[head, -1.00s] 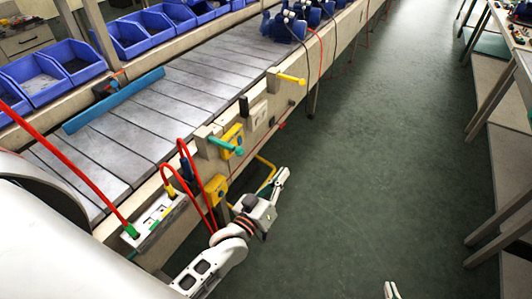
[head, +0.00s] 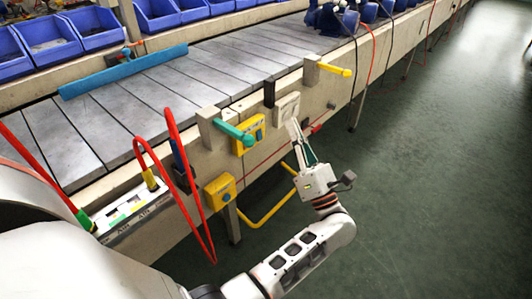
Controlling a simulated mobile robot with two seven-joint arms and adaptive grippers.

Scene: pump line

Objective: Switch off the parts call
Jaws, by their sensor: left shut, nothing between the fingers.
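A pale switch box (head: 286,108) is fixed to the side rail of the conveyor line. My left gripper (head: 294,126) is shut and empty, with its fingertips pointing up at the lower part of this box. I cannot tell whether they touch it. The fingers hide part of the box's lower edge. No label for the parts call is readable, and the switch's position is too small to tell. My right gripper is not in view.
Beside the box are a dark narrow block (head: 269,94), a yellow box (head: 249,134) behind a teal lever (head: 234,133), and a yellow lever (head: 334,69). A lower yellow box (head: 220,191), red hoses (head: 193,190) and a yellow bent rail (head: 268,212) are nearby. The floor (head: 430,180) at right is clear.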

